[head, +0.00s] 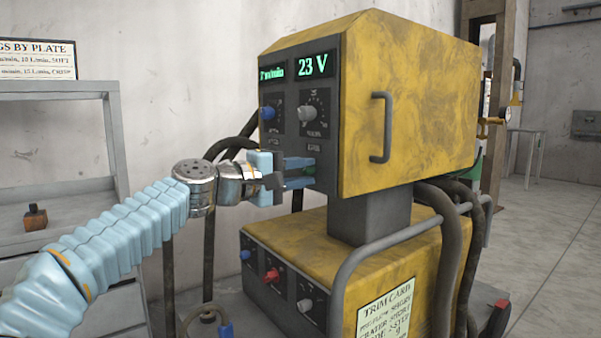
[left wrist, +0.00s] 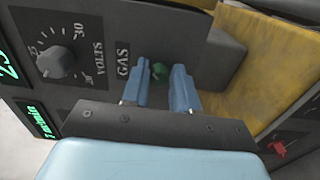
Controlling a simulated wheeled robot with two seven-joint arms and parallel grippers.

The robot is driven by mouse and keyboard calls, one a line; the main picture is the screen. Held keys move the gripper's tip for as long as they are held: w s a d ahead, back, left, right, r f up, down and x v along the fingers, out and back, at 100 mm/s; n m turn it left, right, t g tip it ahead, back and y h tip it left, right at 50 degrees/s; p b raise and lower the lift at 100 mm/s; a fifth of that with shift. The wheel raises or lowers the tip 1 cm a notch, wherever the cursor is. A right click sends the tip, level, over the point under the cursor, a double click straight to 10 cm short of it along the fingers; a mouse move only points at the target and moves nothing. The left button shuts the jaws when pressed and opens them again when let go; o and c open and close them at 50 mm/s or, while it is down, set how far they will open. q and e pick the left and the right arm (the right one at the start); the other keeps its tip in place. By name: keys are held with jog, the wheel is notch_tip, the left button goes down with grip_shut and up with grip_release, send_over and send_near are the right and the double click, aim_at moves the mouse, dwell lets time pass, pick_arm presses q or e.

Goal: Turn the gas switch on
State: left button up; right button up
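The yellow machine (head: 410,100) has a dark front panel. The gas switch (left wrist: 159,70) is a small green piece below the GAS label (left wrist: 123,58) in the left wrist view. My left gripper (head: 302,173) is at the lower part of the upper panel. Its two blue fingers (left wrist: 166,90) are apart, one on each side of the switch, with gaps visible. Whether the fingertips touch the panel I cannot tell. My right gripper is not in view.
Above the gripper are a volts knob (head: 307,113), a blue knob (head: 268,113) and a 23 V display (head: 313,65). The lower unit has a red knob (head: 272,275). A handle (head: 381,127) and dark hoses (head: 445,250) stick out at right. A grey shelf (head: 60,140) stands left.

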pick_arm(q)
jog(key=o, duration=0.3)
jog(key=shift+s+a, duration=0.25)
jog(key=shift+a, duration=0.15)
jog(key=b+v, duration=0.2)
jog(key=v, duration=1.1)
jog(key=shift+b, duration=0.3)
